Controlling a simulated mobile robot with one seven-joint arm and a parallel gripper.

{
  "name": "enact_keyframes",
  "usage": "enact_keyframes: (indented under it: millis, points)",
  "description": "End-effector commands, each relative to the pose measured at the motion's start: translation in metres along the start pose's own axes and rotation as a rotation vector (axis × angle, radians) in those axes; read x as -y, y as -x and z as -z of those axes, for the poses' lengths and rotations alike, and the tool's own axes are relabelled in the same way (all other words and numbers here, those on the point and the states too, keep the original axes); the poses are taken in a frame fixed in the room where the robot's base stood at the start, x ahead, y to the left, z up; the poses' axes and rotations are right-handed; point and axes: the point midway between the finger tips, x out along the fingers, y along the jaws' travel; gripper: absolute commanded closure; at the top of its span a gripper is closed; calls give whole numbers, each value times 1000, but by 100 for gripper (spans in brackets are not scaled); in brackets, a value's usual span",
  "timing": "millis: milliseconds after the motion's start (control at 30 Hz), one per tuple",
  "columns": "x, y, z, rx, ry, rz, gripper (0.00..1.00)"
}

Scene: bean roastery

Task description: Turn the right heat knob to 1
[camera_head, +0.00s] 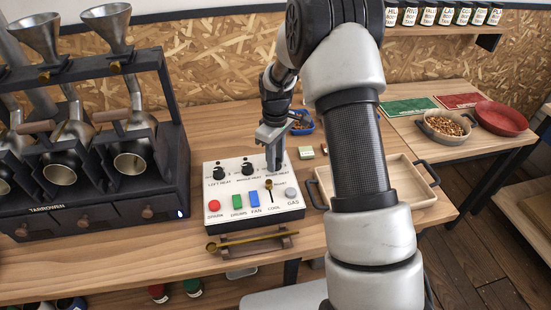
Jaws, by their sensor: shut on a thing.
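The white control panel (252,193) stands on the wooden table in the middle of the head view. Its left heat knob (219,172) and a second black knob (247,167) to the right of it show clearly. My gripper (273,163) points down at the panel's back right, shut at the place of the right heat knob, above the label "RIGHT HEAT". The jaws hide that knob, so its pointer and numbers cannot be read.
A dark roaster (90,200) with metal funnels stands left of the panel. A wooden tray (405,185) lies right, partly behind my arm. A blue bowl (303,124) sits behind my gripper. A brass-coloured rod (245,240) rests on a stand in front of the panel.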

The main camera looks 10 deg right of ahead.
Motion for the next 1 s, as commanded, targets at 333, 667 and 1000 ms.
enact_keyframes:
  millis: [333, 667, 1000]
  points:
    - [0, 0, 1, 0, -157, -1, 94]
    - [0, 0, 1, -2, -460, -2, 94]
    - [0, 1, 1, -2, -763, -1, 94]
